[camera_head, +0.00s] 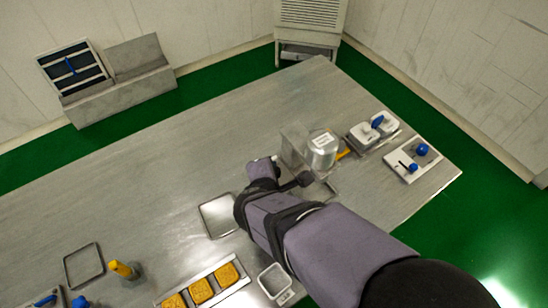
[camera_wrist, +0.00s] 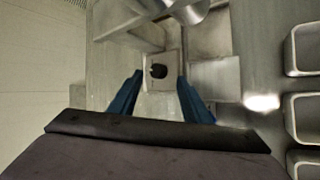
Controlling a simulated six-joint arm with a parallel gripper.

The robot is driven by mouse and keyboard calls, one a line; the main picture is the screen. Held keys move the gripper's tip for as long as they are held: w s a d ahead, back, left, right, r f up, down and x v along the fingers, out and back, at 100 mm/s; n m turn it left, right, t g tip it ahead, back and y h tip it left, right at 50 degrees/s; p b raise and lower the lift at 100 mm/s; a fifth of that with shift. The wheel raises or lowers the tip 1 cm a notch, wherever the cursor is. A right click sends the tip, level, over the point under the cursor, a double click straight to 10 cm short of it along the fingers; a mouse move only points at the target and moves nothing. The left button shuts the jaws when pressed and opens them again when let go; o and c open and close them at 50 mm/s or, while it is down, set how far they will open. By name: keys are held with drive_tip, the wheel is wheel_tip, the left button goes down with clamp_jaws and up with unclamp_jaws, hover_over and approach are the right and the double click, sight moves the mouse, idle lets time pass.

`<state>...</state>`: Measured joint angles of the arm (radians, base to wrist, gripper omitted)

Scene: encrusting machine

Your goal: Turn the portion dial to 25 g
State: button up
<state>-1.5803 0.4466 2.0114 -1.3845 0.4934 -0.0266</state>
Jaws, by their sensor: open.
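In the wrist view, my gripper (camera_wrist: 160,82) is open, its two blue fingers apart with nothing between them. Beyond the fingertips, in line with the gap, is a dark round knob (camera_wrist: 158,71) on a pale square plate. It may be the portion dial, but no scale or numbers can be read. In the head view, the machine (camera_head: 321,150), with a shiny metal hopper, stands just beyond my arm. My arm hides part of its front, and the fingertips are not clear there. I cannot tell if the gripper touches anything.
Right of the machine are a pale unit with a blue knob (camera_head: 377,121) and a panel with a blue ball knob (camera_head: 422,149). A tray of orange-brown pieces (camera_head: 201,291), a small white container (camera_head: 275,281) and an empty tray (camera_head: 219,216) lie nearer.

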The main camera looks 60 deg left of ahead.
drive_tip(key=n+p, duration=0.1)
drive_tip(key=n, duration=0.2)
drive_tip(key=n+p, duration=0.2)
drive_tip(key=n, duration=0.1)
drive_tip(key=s+r+n+p, duration=0.1)
drive_tip(key=n, duration=0.2)
drive_tip(key=shift+a+n+t, duration=0.2)
drive_tip(key=shift+n+t, duration=0.1)
drive_tip(key=shift+n, duration=0.1)
drive_tip(key=shift+a+f+n+p, duration=0.1)
drive_tip(key=shift+f+n+p, duration=0.1)
drive_tip(key=shift+n, duration=0.3)
drive_tip(key=shift+f+n+p, duration=0.1)
drive_tip(key=shift+n+p, duration=0.1)
drive_tip(key=shift+n, duration=0.3)
drive_tip(key=shift+p+x, duration=0.8)
drive_tip(key=shift+x, duration=2.85)
